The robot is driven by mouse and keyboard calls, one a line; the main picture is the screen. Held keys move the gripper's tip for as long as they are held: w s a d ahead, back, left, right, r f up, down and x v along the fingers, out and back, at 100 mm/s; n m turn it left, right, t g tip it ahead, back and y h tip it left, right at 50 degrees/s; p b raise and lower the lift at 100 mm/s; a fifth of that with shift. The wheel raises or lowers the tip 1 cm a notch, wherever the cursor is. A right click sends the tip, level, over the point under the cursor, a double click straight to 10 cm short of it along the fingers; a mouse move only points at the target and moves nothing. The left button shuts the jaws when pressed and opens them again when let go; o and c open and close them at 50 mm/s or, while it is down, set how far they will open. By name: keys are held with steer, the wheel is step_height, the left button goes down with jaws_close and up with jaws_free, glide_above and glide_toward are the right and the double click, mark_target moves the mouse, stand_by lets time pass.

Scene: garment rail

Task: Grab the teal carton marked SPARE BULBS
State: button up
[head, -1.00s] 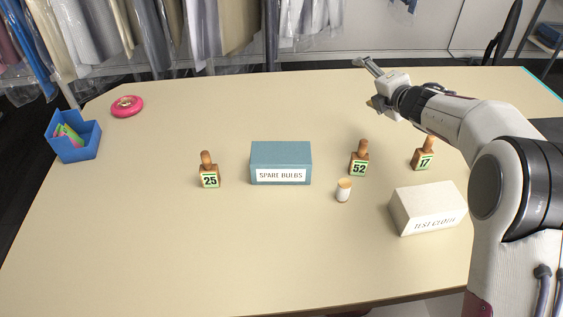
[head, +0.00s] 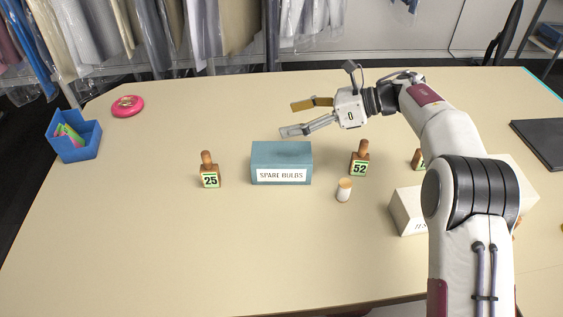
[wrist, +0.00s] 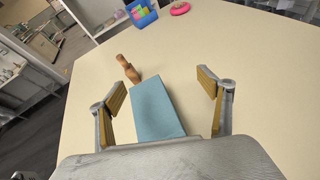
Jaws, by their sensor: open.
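The teal carton (head: 281,155) marked SPARE BULBS stands on the table in the middle of the head view, its label facing the front. My gripper (head: 292,118) is open and empty, just behind and above the carton's right part. In the wrist view the carton (wrist: 156,108) lies ahead between the two spread fingers of my gripper (wrist: 161,92), with its near end hidden by the gripper body. The fingers do not appear to touch it.
Wooden stamp 25 (head: 209,170) stands left of the carton, stamp 52 (head: 359,158) and a small corked jar (head: 344,190) right of it. A white box (head: 407,212) is partly behind my arm. A blue bin (head: 75,140) and pink tape ring (head: 127,106) are far left. The front table is clear.

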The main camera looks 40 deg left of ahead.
mark_target(293, 152)
steer(key=s+d+n, duration=0.1)
steer(key=s+d+n+g+h, duration=0.1)
steer(key=s, duration=0.1)
steer(key=shift+n+g, duration=0.3)
steer(key=shift+n, duration=0.1)
steer(key=shift+s+d+r+n, duration=0.1)
steer(key=shift+s+d+n, duration=0.15)
steer(key=shift+n, duration=0.25)
steer(key=shift+a+g, duration=0.1)
steer(key=shift+g, duration=0.2)
steer(key=shift+f, duration=1.2)
steer(key=shift+f, duration=0.1)
